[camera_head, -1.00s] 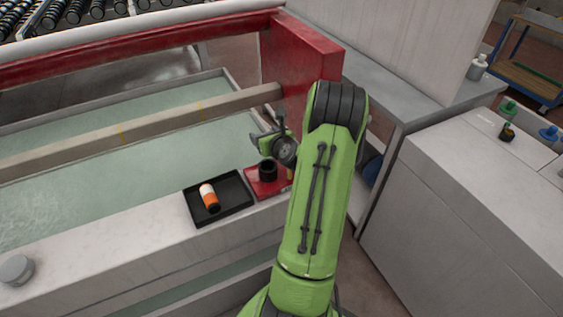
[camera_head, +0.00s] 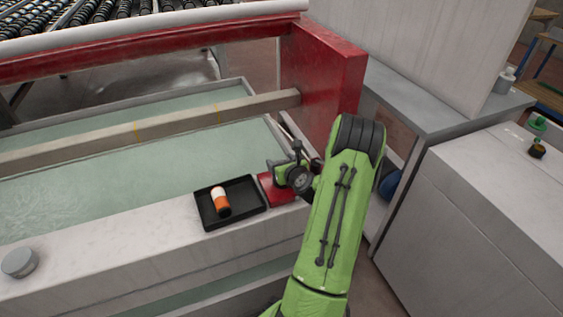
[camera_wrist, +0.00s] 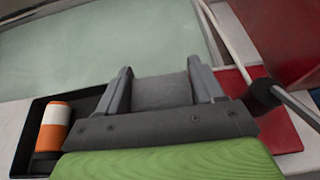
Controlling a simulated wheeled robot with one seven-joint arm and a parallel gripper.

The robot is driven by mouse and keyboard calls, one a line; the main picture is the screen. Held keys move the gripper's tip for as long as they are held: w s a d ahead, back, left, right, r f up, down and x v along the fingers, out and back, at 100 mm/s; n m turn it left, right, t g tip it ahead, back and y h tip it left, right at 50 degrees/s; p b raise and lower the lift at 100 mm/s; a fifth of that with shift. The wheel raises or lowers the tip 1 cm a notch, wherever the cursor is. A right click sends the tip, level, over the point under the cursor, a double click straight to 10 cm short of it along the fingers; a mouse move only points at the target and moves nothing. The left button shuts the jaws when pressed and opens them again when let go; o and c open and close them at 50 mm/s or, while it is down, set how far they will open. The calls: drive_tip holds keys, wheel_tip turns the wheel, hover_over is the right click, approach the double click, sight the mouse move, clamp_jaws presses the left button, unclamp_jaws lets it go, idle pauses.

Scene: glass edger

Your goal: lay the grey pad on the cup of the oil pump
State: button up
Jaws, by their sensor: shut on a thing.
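My gripper (camera_wrist: 161,82) is shut on a flat grey pad (camera_wrist: 161,93), which spans the gap between its two fingers in the wrist view. In the head view my gripper (camera_head: 287,160) hangs over or close to the red base (camera_head: 277,190) of the oil pump, and the pad cannot be made out there. In the wrist view the red base (camera_wrist: 285,130) lies right of the fingers. A black round part (camera_wrist: 262,94), apparently the pump's cup, stands there, apart from the pad, with a grey rod beside it. My arm hides the cup in the head view.
A black tray (camera_head: 240,217) holding an orange-and-white bottle (camera_head: 220,203) lies left of the pump on the pale ledge (camera_head: 130,245). Behind is a water tank (camera_head: 75,190) with a crossbar (camera_head: 180,121). A red post (camera_head: 335,75) rises behind my arm. A grey round lid (camera_head: 19,262) sits far left.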

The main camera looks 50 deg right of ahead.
drive_tip(key=o, duration=1)
drive_tip(key=shift+f, duration=0.1)
